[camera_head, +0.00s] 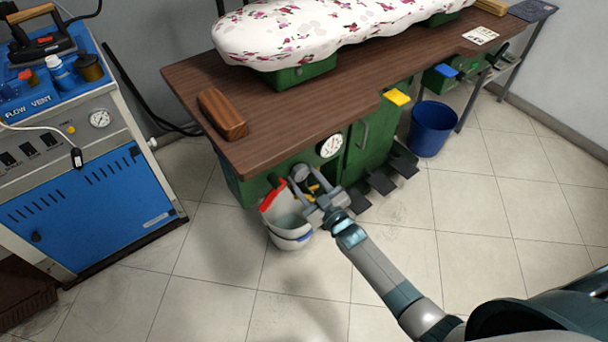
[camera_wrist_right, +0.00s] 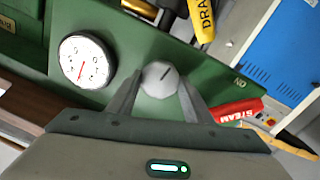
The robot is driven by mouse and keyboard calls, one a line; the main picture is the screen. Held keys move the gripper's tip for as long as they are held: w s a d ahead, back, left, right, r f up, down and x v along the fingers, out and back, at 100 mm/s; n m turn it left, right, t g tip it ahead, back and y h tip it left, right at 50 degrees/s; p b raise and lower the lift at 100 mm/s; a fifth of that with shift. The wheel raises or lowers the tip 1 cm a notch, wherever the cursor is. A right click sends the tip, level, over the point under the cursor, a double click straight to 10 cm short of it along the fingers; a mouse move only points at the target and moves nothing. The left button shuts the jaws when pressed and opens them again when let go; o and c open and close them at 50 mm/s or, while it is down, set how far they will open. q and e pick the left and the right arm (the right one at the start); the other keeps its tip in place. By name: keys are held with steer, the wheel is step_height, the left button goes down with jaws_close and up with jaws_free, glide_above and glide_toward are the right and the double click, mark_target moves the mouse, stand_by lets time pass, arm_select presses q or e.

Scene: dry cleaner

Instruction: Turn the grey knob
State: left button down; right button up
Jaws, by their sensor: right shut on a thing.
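The grey knob (camera_wrist_right: 160,78) is round with a dark line on its face and sits on the green panel of the ironing table. In the right wrist view it is between the two fingers of my right gripper (camera_wrist_right: 158,98), which is shut on it. In the head view my right gripper (camera_head: 310,188) reaches the green front below the wooden top, and the knob (camera_head: 300,172) shows small and partly hidden at its fingertips. My left gripper is not in view.
A pressure gauge (camera_wrist_right: 84,60) is beside the knob. A red steam handle (camera_wrist_right: 237,109) and a yellow drain handle (camera_wrist_right: 202,18) are close by. A white bucket (camera_head: 288,222) stands below my gripper. Black pedals (camera_head: 382,182) stick out to the right. The wooden tabletop (camera_head: 270,120) overhangs the panel.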

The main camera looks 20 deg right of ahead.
steer(key=shift+d+r+m+p, duration=0.1)
steer(key=shift+m+p, duration=0.3)
steer(key=shift+m, duration=0.8)
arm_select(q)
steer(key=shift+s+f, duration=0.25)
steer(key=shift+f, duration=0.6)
arm_select(e)
steer(key=shift+m, duration=0.6)
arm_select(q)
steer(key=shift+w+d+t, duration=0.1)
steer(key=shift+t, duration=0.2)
arm_select(e)
steer(key=o, duration=1)
steer(key=shift+s, duration=0.1)
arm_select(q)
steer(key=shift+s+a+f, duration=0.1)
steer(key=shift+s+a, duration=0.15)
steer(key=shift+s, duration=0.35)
arm_select(e)
steer(key=v, duration=1.7)
steer(key=shift+s+r, duration=0.1)
steer(key=shift+r, duration=0.05)
